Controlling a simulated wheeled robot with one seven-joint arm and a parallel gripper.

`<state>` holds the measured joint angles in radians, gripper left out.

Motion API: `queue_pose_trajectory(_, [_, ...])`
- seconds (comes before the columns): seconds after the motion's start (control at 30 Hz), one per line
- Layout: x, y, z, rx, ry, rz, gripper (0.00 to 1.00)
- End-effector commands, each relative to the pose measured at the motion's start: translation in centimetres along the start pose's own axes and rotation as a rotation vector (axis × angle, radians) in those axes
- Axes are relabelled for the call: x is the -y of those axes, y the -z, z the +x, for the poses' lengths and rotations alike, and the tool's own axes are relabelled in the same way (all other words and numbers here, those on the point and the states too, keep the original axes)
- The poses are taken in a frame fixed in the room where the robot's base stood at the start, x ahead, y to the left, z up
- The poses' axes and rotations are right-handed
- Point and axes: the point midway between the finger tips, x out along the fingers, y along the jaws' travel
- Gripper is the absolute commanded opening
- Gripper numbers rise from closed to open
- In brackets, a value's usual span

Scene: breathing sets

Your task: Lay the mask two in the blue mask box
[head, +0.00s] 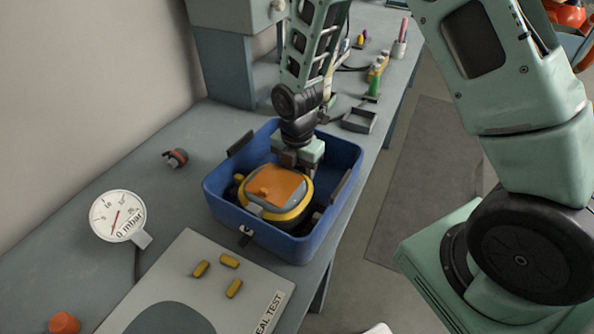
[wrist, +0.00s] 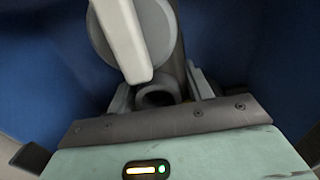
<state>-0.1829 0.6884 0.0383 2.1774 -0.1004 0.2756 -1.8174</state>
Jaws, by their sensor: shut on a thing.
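The mask two (head: 277,186), with an orange front and a yellow rim, is inside the blue mask box (head: 310,247). My gripper (head: 291,160) reaches down into the box from behind the mask and is shut on it. The fingertips are hidden behind the mask in the head view. In the wrist view my gripper (wrist: 160,100) is closed around a grey part of the mask (wrist: 110,45), with the blue box walls (wrist: 250,65) on both sides. I cannot tell whether the mask rests on the box floor.
A pressure gauge (head: 117,216) and a small dark and red part (head: 176,157) are left of the box. A grey test board (head: 185,277) with several yellow plugs is in front. Small tools and a grey tray (head: 359,120) stand behind.

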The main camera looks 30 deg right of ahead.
Motion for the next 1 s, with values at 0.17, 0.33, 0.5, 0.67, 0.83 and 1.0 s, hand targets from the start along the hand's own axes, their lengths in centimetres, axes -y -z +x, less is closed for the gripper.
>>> queue_pose_trajectory(0.17, [0.0,0.0,0.2,0.000,-0.001,0.000,0.14])
queue_pose_trajectory(0.33, [0.0,0.0,0.2,0.000,0.000,0.000,0.73])
queue_pose_trajectory(0.5, [0.0,0.0,0.2,0.000,0.000,0.000,0.73])
queue_pose_trajectory(0.67, [0.0,0.0,-0.3,0.000,-0.001,0.000,0.73])
queue_pose_trajectory(0.83, [-0.1,0.0,-2.4,0.001,-0.004,-0.001,0.73])
queue_pose_trajectory(1.0, [-0.1,-0.1,-5.9,0.001,-0.006,0.002,0.73])
